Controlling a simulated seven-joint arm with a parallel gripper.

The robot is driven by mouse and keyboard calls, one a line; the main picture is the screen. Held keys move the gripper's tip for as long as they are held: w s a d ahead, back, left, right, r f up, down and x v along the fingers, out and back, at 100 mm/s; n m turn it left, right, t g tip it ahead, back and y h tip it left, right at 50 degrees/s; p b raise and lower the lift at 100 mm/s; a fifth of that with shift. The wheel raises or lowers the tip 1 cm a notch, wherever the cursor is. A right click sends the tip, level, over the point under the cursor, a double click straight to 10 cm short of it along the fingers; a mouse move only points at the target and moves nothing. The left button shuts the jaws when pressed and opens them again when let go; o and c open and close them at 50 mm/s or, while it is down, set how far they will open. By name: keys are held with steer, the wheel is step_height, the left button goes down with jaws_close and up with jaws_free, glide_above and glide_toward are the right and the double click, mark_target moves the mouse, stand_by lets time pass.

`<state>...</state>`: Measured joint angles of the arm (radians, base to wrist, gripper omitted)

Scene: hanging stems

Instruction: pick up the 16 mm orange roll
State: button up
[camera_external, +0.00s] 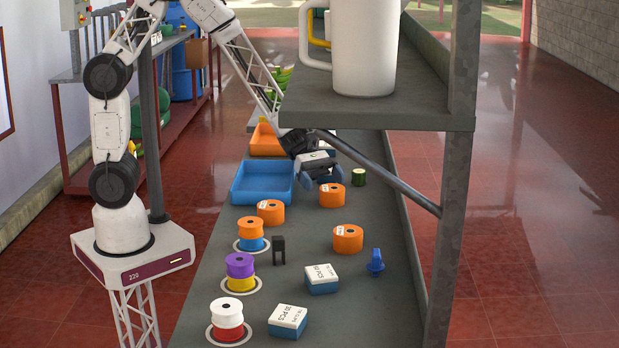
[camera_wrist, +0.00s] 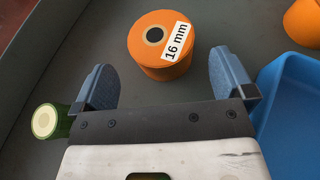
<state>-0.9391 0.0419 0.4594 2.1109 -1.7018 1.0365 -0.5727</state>
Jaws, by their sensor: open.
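The orange roll labelled "16 mm" (camera_wrist: 146,53) stands upright on the grey bench, with a dark hole in its pale core. In the external view I take it to be the orange roll (camera_external: 332,197) just in front of my gripper (camera_external: 320,180); its label is too small to read there. In the wrist view my gripper (camera_wrist: 164,80) is open and empty, its two blue fingers spread wide. The roll shows between and beyond the fingertips, apart from both.
A green roll (camera_wrist: 47,122) is beside the left finger; a blue tray (camera_wrist: 295,100) is close to the right finger. Other orange rolls (camera_external: 270,213) (camera_external: 348,239), boxes (camera_external: 321,279) and stacked spools (camera_external: 240,272) stand nearer the camera. A shelf with a white mug (camera_external: 365,50) overhangs the bench.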

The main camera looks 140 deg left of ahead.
mark_target(339, 202)
steer(key=shift+x, duration=2.6)
steer(key=shift+d, duration=0.1)
steer(key=c, duration=1)
